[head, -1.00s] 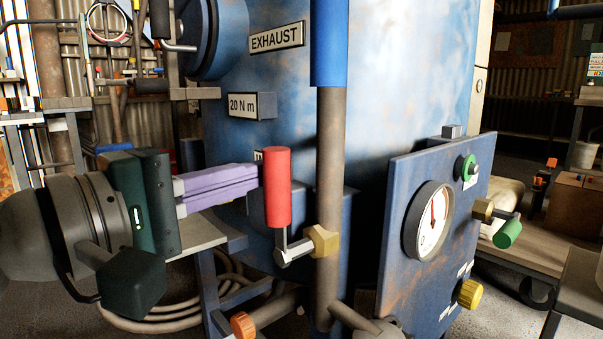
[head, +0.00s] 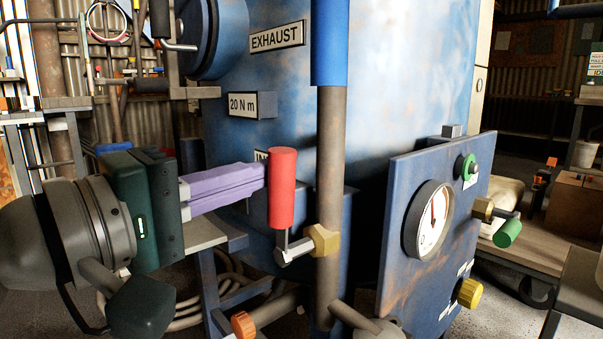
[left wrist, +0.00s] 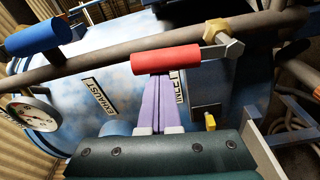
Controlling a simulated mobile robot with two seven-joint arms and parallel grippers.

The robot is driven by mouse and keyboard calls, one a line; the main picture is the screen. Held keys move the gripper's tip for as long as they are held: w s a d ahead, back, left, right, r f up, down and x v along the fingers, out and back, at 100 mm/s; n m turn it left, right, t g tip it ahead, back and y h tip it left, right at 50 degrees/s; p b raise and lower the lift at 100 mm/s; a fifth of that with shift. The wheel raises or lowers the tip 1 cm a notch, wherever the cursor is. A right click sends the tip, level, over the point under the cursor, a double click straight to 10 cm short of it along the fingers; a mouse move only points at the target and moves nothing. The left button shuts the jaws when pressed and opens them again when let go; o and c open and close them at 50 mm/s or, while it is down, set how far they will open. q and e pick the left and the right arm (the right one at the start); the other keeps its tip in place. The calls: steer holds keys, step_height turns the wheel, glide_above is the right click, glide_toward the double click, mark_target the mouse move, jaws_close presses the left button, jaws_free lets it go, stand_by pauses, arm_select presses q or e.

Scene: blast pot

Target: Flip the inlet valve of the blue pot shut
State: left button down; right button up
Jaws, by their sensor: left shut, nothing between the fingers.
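The blue pot (head: 420,60) is a large rusty blue tank, also in the left wrist view (left wrist: 120,62). Its inlet valve has an upright red handle (head: 282,190) on a metal lever at a brass fitting (head: 322,240) on the brown pipe. The red handle crosses the left wrist view (left wrist: 165,60). My left gripper (head: 264,178) comes in from the left with its purple fingers shut and empty. Its fingertips (left wrist: 158,76) are at the handle's left side in the head view; exact contact is hard to tell. An INLET label (left wrist: 180,87) is mostly hidden behind the handle in the head view.
A blue panel (head: 390,225) with a gauge (head: 428,220), a green-handled valve (head: 508,233) and a yellow knob (head: 470,293) stands to the right. The vertical pipe (head: 331,160) is just right of the handle. An orange knob (head: 244,325) sits low.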

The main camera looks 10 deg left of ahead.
mark_target(276, 191)
arm_select(q)
steer(key=d+m, duration=0.1)
steer(key=s+d+m, duration=0.1)
steer(key=m, duration=0.1)
steer(key=s+d+m, duration=0.1)
steer(key=m, duration=0.1)
steer(key=shift+s+f+h, duration=0.15)
steer(key=shift+f+h, duration=0.05)
steer(key=shift+h, duration=0.1)
steer(key=s+d+f+m+h, duration=0.2)
steer(key=f+m, duration=0.4)
steer(key=m, duration=0.7)
steer(key=shift+s+d+f, duration=0.2)
steer(key=shift+s+d, duration=0.7)
steer(key=shift+d, duration=0.5)
steer(key=shift+m, duration=0.3)
step_height(276, 191, up, 5)
steer(key=p, duration=0.5)
steer(key=f+p+v, duration=0.1)
steer(key=v, duration=0.8)
steer(key=shift+a+f, duration=0.15)
